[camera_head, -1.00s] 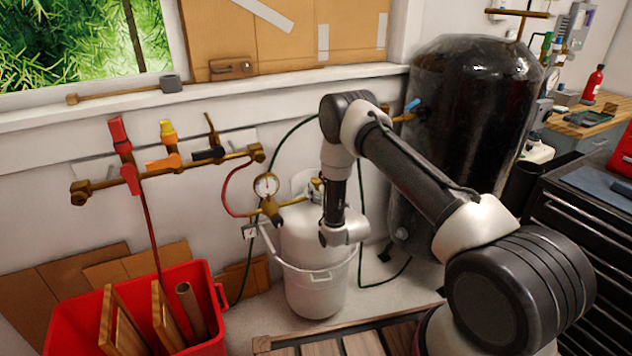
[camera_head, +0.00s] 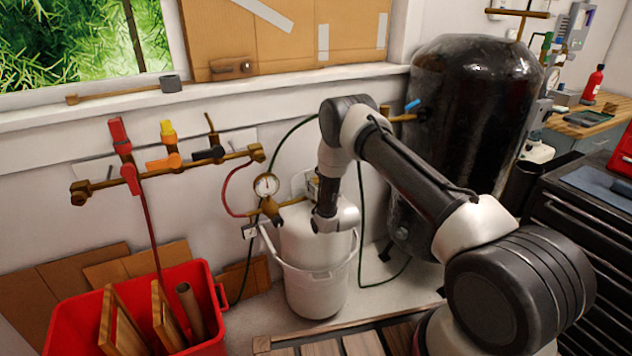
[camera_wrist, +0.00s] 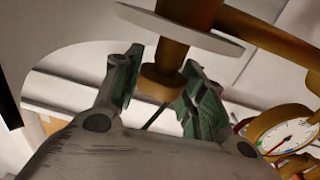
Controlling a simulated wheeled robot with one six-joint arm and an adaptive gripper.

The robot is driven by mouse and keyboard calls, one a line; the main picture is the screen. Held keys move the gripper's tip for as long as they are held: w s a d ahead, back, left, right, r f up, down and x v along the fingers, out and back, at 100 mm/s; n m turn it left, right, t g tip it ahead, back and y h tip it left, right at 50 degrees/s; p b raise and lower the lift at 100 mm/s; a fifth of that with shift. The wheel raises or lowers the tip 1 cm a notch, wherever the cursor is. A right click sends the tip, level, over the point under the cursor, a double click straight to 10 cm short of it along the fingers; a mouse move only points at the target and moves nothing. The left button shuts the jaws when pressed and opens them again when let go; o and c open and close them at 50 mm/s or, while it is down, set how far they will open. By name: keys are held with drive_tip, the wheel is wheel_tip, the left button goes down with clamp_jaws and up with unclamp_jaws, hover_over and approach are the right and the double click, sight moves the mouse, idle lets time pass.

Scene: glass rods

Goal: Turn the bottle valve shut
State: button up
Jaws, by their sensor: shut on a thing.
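The white gas bottle (camera_head: 316,290) stands upright on the floor against the wall. Its brass valve (camera_wrist: 161,83) shows in the wrist view, with a pale disc on its stem and a brass pipe running to the right. My gripper (camera_wrist: 162,88) has its two green-padded fingers on either side of the valve's rounded brass end and is shut on it. In the head view my wrist hides most of the valve and the fingers. A round pressure gauge (camera_head: 266,185) sits on the brass fitting left of the valve and also shows in the wrist view (camera_wrist: 286,133).
A brass manifold (camera_head: 180,165) with coloured handles is on the wall at left. A red bin (camera_head: 95,318) with boards stands at lower left. A large black tank (camera_head: 465,120) is at right, behind my arm. Thin hoses hang around the bottle.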

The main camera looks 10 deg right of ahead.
drive_tip(key=shift+a+m+h, duration=0.1)
drive_tip(key=shift+m+h, duration=0.2)
drive_tip(key=shift+h, duration=0.1)
drive_tip(key=m+h, duration=0.1)
drive_tip(key=h, duration=0.2)
drive_tip(key=shift+m, duration=0.4)
drive_tip(key=m+h, duration=0.3)
drive_tip(key=h, duration=0.2)
drive_tip(key=shift+m+g+h, duration=0.95)
drive_tip(key=shift+m+h, duration=0.25)
drive_tip(key=shift+h, duration=0.35)
drive_tip(key=shift+m+g+h, duration=0.95)
drive_tip(key=shift+m+h, duration=0.25)
drive_tip(key=shift+h, duration=0.35)
drive_tip(key=o, duration=1)
drive_tip(key=shift+o, duration=0.2)
